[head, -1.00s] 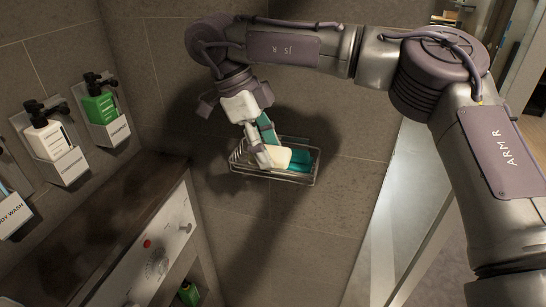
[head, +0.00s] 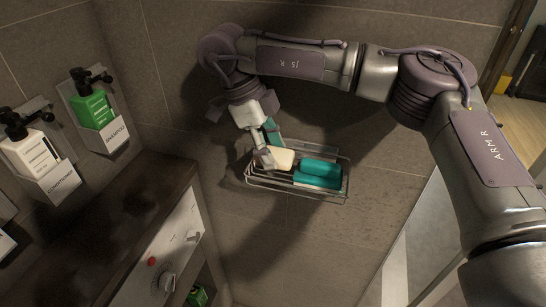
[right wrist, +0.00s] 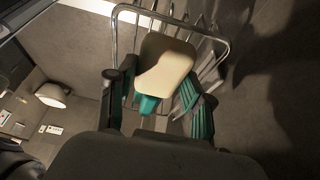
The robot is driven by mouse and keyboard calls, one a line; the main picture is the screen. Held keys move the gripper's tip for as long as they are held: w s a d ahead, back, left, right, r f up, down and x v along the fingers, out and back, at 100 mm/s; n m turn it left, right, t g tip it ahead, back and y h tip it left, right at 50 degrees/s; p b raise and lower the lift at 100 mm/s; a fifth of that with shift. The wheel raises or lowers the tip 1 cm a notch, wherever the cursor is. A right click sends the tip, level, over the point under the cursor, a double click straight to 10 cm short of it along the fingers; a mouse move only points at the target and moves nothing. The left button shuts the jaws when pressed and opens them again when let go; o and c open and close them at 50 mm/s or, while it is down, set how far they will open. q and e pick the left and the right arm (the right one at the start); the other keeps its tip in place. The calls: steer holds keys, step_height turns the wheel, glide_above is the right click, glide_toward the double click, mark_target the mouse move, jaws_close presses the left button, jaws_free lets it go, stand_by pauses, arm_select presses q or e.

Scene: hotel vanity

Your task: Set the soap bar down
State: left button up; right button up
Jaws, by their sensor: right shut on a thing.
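The cream soap bar (head: 283,158) is at the wire basket (head: 297,197) on the tiled wall, over its left part. My right gripper (head: 268,148) reaches down from above and is shut on the soap bar. In the right wrist view the soap bar (right wrist: 166,66) shows between the two fingers (right wrist: 155,105), in front of the basket wires (right wrist: 222,40). I cannot tell whether the bar touches the basket floor. My left gripper is not in view.
A teal block (head: 319,173) lies in the right part of the basket, beside the soap bar. Shampoo (head: 95,107) and conditioner (head: 31,153) dispensers hang on the left wall. A dark ledge (head: 110,225) with a control panel (head: 170,265) stands at lower left.

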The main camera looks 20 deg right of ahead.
steer(key=f, duration=0.3)
steer(key=shift+w+f+p, duration=0.25)
steer(key=shift+f+p, duration=0.05)
steer(key=shift+s+f, duration=0.1)
steer(key=o, duration=0.9)
steer(key=shift+o, duration=0.7)
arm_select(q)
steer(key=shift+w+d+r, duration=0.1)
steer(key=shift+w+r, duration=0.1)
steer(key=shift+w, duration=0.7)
